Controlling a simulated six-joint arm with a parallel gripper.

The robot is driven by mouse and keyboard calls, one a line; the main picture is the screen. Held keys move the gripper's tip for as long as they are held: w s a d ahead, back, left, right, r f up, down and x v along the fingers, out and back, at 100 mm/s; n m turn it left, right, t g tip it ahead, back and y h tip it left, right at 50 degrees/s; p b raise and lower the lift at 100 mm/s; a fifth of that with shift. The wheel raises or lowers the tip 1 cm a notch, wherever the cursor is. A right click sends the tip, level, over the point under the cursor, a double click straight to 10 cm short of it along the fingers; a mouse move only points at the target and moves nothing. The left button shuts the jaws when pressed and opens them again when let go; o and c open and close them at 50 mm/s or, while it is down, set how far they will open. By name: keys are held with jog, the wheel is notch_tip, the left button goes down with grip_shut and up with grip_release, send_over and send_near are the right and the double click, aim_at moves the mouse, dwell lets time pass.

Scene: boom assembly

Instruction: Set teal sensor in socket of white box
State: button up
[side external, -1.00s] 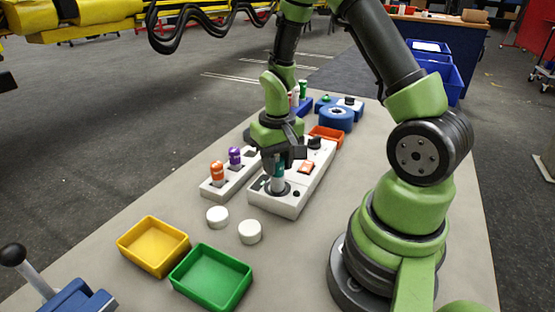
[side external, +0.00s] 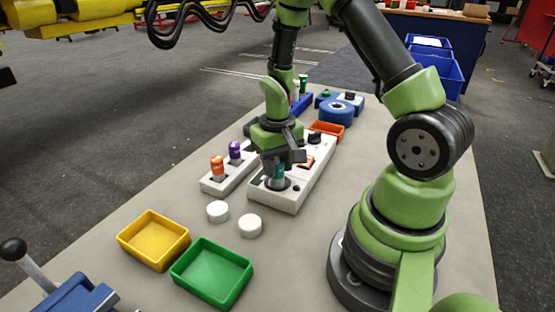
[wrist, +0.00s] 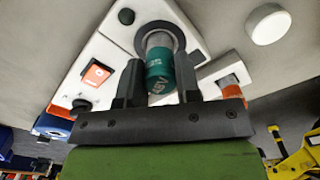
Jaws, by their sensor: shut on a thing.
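The teal sensor (side external: 279,172) stands upright between the fingers of my gripper (side external: 278,164), at the near end of the white box (side external: 290,203). In the wrist view my gripper (wrist: 158,64) is shut on the teal sensor (wrist: 159,72), one dark finger on each side. The sensor's pale metal end lies within the dark socket ring (wrist: 177,37) on the white box (wrist: 110,45). The sensor's lower end is partly hidden, so I cannot tell how deep it sits.
The white box also bears an orange switch (wrist: 97,73) and a black knob (side external: 315,138). A white holder (side external: 214,187) with orange and purple sensors stands left of it. Two white caps (side external: 218,211), a yellow tray (side external: 127,238) and a green tray (side external: 188,284) lie nearer.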

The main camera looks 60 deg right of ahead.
jog(key=shift+f, duration=0.55)
jog(key=o, duration=1)
jog(key=shift+o, duration=0.2)
jog(key=shift+r, duration=0.1)
jog(key=shift+r, duration=3.5)
jog(key=s+a+r+n+t+y, duration=0.1)
jog(key=s+a+r+t, duration=0.2)
jog(key=r, duration=0.6)
jog(key=s+a+r+n+t+y, duration=0.1)
jog(key=s+a+r+t, duration=0.3)
jog(key=s+a+r, duration=0.3)
jog(key=shift+a+r, duration=0.9)
jog(key=shift+a, duration=0.25)
